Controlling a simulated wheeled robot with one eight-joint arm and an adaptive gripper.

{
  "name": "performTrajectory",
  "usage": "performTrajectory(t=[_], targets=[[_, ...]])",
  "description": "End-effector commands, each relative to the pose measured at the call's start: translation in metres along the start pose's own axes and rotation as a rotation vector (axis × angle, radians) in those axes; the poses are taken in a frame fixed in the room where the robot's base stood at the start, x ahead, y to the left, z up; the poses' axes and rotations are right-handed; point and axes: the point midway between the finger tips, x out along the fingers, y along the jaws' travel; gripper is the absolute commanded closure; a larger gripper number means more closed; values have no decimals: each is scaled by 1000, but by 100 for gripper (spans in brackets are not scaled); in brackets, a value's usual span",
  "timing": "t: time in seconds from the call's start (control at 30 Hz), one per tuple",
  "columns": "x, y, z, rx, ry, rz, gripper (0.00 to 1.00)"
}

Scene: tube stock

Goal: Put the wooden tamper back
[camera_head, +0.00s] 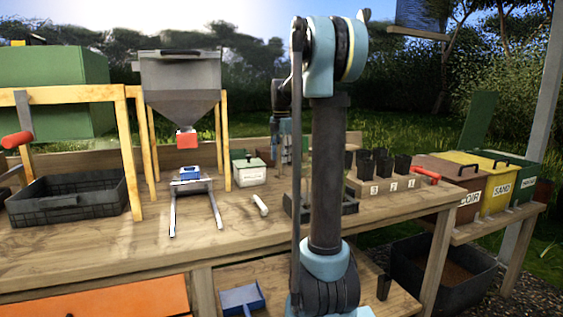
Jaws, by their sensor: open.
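I cannot surely pick out the wooden tamper. A short pale rod (260,205) lies on the bench, left of the black tray (350,207), and is too small to tell whether it is the tamper. My gripper (285,158) points down over the back of the bench, beyond my upright arm link. It is small, dark and partly hidden by the arm. It is open, and I see nothing clearly held in it.
A grey hopper (180,75) on wooden legs stands left, above a metal rail frame (173,215). A black crate (70,215) is further left. A wooden rack of black pots (410,188) and lidded bins (499,187) are right. The front left bench is clear.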

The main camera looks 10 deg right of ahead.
Motion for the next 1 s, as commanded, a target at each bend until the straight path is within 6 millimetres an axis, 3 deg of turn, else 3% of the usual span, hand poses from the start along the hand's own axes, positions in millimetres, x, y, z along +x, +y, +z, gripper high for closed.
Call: performTrajectory(t=[0.3,0.5,0.7,1.0], targets=[[-59,-1,0,1,0,0,59],[-87,-1,0,1,0,0,59],[-100,-1,0,1,0,0,59],[-101,-1,1,1,0,0,59]])
